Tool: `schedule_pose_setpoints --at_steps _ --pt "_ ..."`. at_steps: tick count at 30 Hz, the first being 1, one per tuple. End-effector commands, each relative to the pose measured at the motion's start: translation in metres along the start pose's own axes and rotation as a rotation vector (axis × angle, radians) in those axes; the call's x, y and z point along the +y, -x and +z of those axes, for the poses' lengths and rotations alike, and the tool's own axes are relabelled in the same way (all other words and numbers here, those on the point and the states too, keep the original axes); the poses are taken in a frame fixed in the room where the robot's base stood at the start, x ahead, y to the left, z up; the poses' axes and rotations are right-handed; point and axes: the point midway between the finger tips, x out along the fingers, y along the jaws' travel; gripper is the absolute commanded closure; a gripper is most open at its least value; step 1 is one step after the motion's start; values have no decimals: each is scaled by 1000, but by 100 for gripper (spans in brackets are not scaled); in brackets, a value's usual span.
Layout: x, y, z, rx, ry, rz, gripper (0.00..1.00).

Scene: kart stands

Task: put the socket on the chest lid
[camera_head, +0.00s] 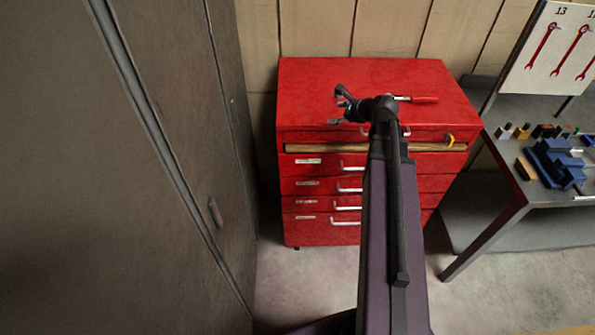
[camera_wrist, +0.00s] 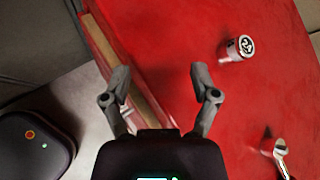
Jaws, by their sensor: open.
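The red chest (camera_head: 320,80) stands against the panelled wall, and its lid also fills much of the wrist view (camera_wrist: 200,120). A small silver, short-cylinder piece that looks like the socket (camera_wrist: 237,48) lies on the red lid in the wrist view. I cannot make it out in the head view. My gripper (camera_head: 340,105) is over the front left part of the lid. In the wrist view my gripper (camera_wrist: 161,80) is open with nothing between its fingers, and the socket is apart from it, beyond the right finger.
A red-handled tool (camera_head: 417,99) lies on the lid; a shiny tool end (camera_wrist: 281,155) shows in the wrist view. A wooden strip (camera_head: 310,148) runs along the chest front. A workbench with a blue vise (camera_head: 555,160) stands right. A grey cabinet (camera_head: 120,200) stands left.

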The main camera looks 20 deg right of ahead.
Motion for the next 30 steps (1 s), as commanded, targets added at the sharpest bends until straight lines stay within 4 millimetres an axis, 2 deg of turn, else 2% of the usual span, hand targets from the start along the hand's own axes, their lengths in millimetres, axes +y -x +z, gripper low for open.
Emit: schedule_pose_setpoints --at_steps 1,9,18,24,30 --pt "19 -7 6 22 106 49 23" --pt "104 -30 20 115 726 335 23" --pt "185 -29 23 116 1380 704 23" --pt "224 -18 22 63 1749 959 23" --pt "242 -9 22 9 1960 1130 23"
